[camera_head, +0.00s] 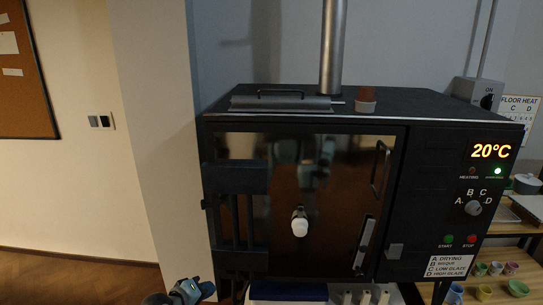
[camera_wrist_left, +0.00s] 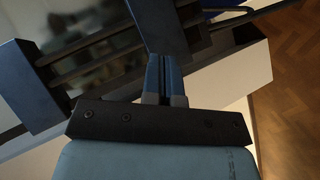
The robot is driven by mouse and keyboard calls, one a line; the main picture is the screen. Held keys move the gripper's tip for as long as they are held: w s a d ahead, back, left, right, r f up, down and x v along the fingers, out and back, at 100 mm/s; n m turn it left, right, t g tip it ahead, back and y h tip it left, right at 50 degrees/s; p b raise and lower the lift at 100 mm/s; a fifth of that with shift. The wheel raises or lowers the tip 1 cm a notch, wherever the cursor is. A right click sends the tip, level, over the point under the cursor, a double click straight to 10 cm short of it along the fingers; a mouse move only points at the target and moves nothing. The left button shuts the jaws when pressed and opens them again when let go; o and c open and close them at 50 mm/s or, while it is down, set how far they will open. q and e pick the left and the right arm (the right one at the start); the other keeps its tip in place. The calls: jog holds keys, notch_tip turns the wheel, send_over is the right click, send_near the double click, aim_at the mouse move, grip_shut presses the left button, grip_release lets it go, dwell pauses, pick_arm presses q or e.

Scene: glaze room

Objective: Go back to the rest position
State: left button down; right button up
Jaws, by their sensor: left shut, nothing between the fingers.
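My left gripper (camera_head: 197,288) shows at the bottom edge of the head view, low and left of the black kiln (camera_head: 425,190). In the left wrist view its two blue fingers (camera_wrist_left: 163,80) are together with nothing between them. Dark bars on the kiln's hinge side (camera_wrist_left: 165,25) lie just beyond the fingertips; whether they touch, I cannot tell. The kiln door (camera_head: 345,160) is shut, with a white knob at its middle. My right gripper is in neither view.
The kiln display (camera_head: 491,151) reads 20°C, with a green light lit. Shelves with small coloured cups (camera_head: 495,268) are at the right. A pale wall column (camera_head: 155,130) stands at the left, with wooden floor beyond.

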pick_arm(q)
jog(key=a+y, duration=0.2)
jog(key=a, duration=0.9)
jog(key=s+f+m+y, duration=0.1)
jog(key=s+f+m, duration=0.65)
jog(key=s, duration=0.85)
jog(key=s+a+f+m+y, duration=0.25)
jog(key=s+m, duration=0.35)
jog(key=s, duration=1.4)
jog(key=d+n, duration=0.4)
jog(key=d, duration=0.8)
notch_tip(320, 180, up, 6)
jog(key=p, duration=0.5)
jog(key=shift+w+r+t+p, duration=0.25)
jog(key=shift+w+t+p, duration=0.05)
jog(key=shift+d+n+h, duration=0.1)
jog(key=shift+n+h, duration=0.15)
